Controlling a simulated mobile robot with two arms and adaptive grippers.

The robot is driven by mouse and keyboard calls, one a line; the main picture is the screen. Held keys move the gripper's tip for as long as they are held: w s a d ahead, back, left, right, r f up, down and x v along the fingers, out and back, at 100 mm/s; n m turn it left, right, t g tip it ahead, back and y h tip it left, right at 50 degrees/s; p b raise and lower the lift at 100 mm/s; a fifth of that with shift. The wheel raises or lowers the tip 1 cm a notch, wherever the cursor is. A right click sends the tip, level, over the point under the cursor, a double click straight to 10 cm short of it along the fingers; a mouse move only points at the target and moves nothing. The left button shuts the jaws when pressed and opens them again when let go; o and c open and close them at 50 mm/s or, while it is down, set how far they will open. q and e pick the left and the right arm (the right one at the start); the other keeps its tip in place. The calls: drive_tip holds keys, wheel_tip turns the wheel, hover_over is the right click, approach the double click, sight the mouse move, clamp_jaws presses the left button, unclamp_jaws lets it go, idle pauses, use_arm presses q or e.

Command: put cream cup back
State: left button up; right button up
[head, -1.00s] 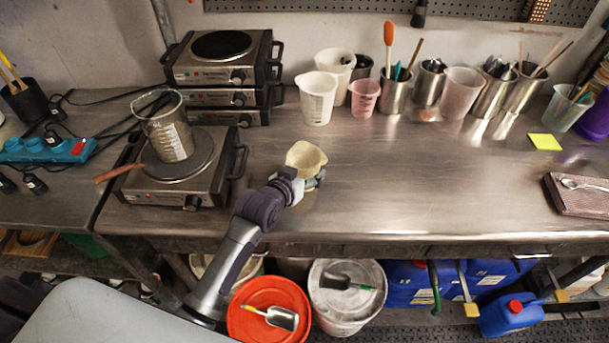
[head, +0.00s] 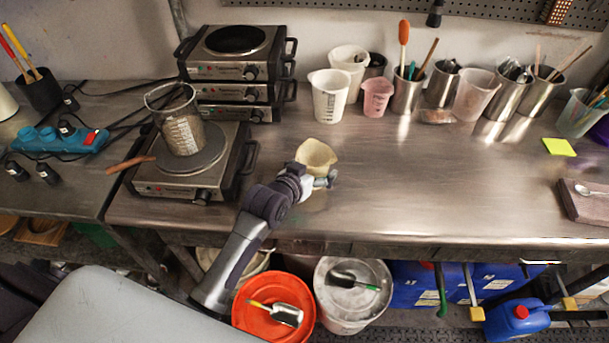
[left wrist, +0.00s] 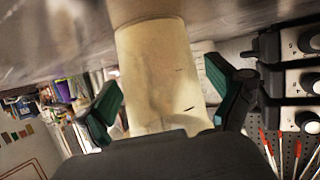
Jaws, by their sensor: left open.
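The cream cup (head: 317,153) stands upright on the steel bench, near its front left part, right of the hotplate with the beaker. It also fills the middle of the left wrist view (left wrist: 165,70), which looks upside down. My left gripper (head: 320,180) reaches over the front edge of the bench to the cup. Its green-padded fingers are open, one on each side of the cup, with the cup between them. Gaps show beside the cup, so the fingers do not look closed on it. My right gripper is not in view.
Along the wall stand a white measuring cup (head: 330,98), a pink cup (head: 377,97) and several metal tool pots. The bench middle is clear. Buckets (head: 250,320) stand below.

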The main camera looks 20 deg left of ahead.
use_arm(q)
drive_tip(key=b+v, duration=0.1)
drive_tip(key=v, duration=1)
drive_tip(key=shift+s+r, duration=0.15)
drive_tip(key=shift+s, duration=0.25)
drive_tip(key=shift+a, duration=0.1)
